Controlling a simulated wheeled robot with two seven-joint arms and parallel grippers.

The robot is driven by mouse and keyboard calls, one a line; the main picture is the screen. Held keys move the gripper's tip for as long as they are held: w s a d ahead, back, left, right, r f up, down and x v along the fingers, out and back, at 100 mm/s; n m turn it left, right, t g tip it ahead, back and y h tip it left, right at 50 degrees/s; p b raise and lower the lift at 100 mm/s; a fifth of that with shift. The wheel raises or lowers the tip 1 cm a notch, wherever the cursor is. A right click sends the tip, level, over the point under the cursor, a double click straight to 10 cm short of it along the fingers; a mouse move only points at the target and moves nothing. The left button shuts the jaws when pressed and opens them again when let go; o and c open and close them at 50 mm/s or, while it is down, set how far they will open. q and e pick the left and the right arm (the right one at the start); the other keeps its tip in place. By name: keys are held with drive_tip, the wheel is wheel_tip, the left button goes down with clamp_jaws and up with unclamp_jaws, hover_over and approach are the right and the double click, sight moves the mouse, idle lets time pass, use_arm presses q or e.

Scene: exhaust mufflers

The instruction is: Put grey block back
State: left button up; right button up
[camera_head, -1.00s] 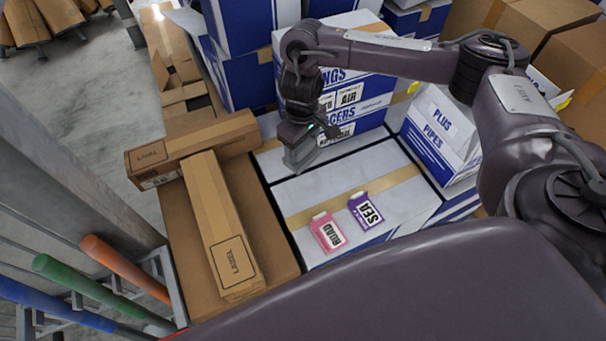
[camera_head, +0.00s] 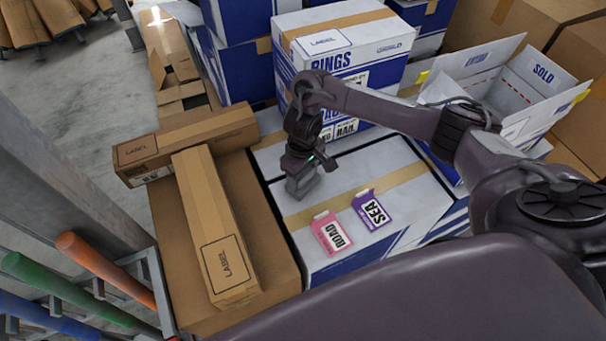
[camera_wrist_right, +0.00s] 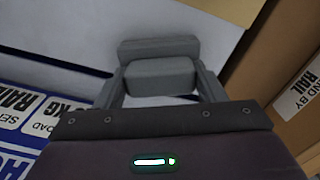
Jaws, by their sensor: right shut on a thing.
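The grey block (camera_wrist_right: 161,77) sits between the two fingers of my right gripper (camera_wrist_right: 160,88) in the right wrist view. My right gripper is shut on it. A second grey slab-like shape (camera_wrist_right: 158,46) shows just beyond it; I cannot tell whether it is part of the same block. In the head view my right gripper (camera_head: 300,190) points down at the left part of the white box top (camera_head: 385,190), low over it. Whether the block touches the box top is unclear. My left gripper is not in view.
A pink ROAD card (camera_head: 330,232) and a purple SEA card (camera_head: 372,210) lie on the white box right of my gripper. Long brown cartons (camera_head: 217,225) lie to the left. A tall blue-and-white box (camera_head: 345,50) stands behind. An open white box (camera_head: 505,80) is at the right.

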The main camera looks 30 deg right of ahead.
drive_tip(key=o, duration=1.1)
drive_tip(key=shift+o, duration=0.2)
wheel_tip(320, 180, up, 12)
drive_tip(key=p, duration=0.6)
